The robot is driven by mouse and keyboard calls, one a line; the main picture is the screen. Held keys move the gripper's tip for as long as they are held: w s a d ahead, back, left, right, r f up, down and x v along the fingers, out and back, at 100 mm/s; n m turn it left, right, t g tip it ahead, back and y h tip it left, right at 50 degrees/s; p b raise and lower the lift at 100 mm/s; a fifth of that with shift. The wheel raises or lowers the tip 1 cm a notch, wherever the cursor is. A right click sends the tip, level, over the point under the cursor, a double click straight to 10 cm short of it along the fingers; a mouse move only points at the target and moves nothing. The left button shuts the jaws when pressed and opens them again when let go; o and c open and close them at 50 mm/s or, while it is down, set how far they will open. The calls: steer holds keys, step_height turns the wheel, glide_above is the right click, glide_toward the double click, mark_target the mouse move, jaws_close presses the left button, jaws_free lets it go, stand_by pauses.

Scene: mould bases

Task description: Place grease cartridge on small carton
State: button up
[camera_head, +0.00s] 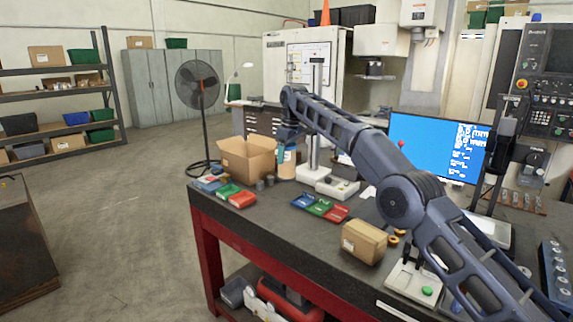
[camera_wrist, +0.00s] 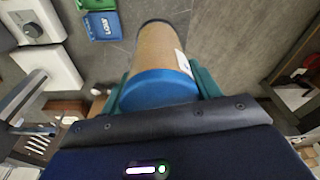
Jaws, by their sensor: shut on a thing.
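The grease cartridge (camera_wrist: 160,50) is a tan cylinder with a blue end and a white label patch. My gripper (camera_wrist: 161,88) is shut on it, with teal fingers on both sides of the blue end. In the head view the cartridge (camera_head: 287,169) is upright under my gripper (camera_head: 287,148), at the back of the workbench, just right of the open box. I cannot tell whether its bottom touches the bench. The small carton (camera_head: 364,242) is closed, brown and taped, near the bench's front edge, well right of and nearer than the cartridge.
An open cardboard box (camera_head: 247,157) stands on the workbench (camera_head: 275,222). Coloured trays (camera_head: 320,207) lie between cartridge and carton. A white stand (camera_head: 314,172) rises right of the cartridge. A monitor (camera_head: 438,147) and a green-button box (camera_head: 415,280) are farther right.

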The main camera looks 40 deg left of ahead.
steer(key=shift+d+r, duration=0.15)
steer(key=shift+r, duration=0.6)
